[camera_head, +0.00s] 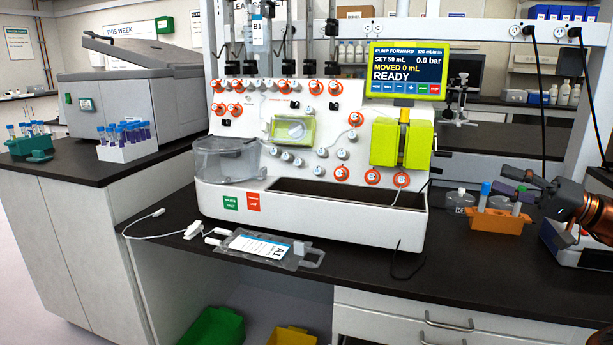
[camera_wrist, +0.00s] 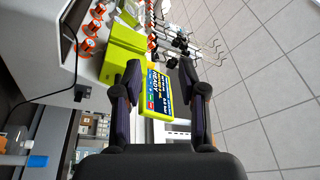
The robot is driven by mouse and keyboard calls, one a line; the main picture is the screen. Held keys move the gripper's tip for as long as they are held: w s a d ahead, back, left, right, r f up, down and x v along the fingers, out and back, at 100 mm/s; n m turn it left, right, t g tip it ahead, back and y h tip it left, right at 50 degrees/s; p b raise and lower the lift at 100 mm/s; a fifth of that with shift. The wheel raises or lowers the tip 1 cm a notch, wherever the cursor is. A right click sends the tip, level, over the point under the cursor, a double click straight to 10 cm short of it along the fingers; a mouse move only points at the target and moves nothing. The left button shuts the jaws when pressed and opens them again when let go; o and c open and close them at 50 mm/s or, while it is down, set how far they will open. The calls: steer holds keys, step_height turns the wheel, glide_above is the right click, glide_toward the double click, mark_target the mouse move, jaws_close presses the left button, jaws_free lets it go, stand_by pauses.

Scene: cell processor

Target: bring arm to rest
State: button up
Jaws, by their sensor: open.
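My gripper (camera_head: 528,184) is at the right edge of the head view, above the bench and close to an orange tube rack. In the wrist view my gripper (camera_wrist: 160,95) has its two dark fingers spread wide with nothing between them. The pump screen (camera_wrist: 158,93) shows beyond the fingers in that view. In the head view the same screen (camera_head: 407,68) reads READY. The cell processor (camera_head: 310,190), white with orange and grey knobs, stands left of my gripper and apart from it.
The orange rack (camera_head: 495,218) holds tubes just below my gripper. A labelled bag (camera_head: 262,247) lies on the dark bench (camera_head: 340,282) before the processor. A grey centrifuge (camera_head: 130,95) and tube racks stand at left. Green (camera_head: 215,327) and yellow (camera_head: 292,336) bins are under the bench.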

steer(key=s+a+r+n+g+p, duration=0.1)
steer(key=a+r+g+p, duration=0.2)
steer(key=a, duration=0.6)
steer(key=s+a+r+n+g+h+p, duration=0.1)
steer(key=a+r+g+p, duration=0.2)
steer(key=a, duration=0.7)
steer(key=s+a+r+n+g+p, duration=0.1)
steer(key=s+a+r+g+p, duration=0.15)
steer(key=a, duration=0.65)
steer(key=s+a+f+g+h+p, duration=0.35)
steer(key=s+a+h+p, duration=0.2)
steer(key=s+a, duration=0.4)
steer(key=s+d+f+h+p, duration=0.3)
steer(key=s, duration=0.3)
steer(key=s+d+f+m+g+h+p, duration=0.1)
steer(key=s+d+f+h+p, duration=0.1)
steer(key=s, duration=0.5)
steer(key=s+d+f+h+p, duration=0.3)
steer(key=s+d+h+p, duration=0.2)
steer(key=s, duration=0.2)
steer(key=shift+f+m+g, duration=0.3)
steer(key=shift+m, duration=0.1)
steer(key=shift+a, duration=0.1)
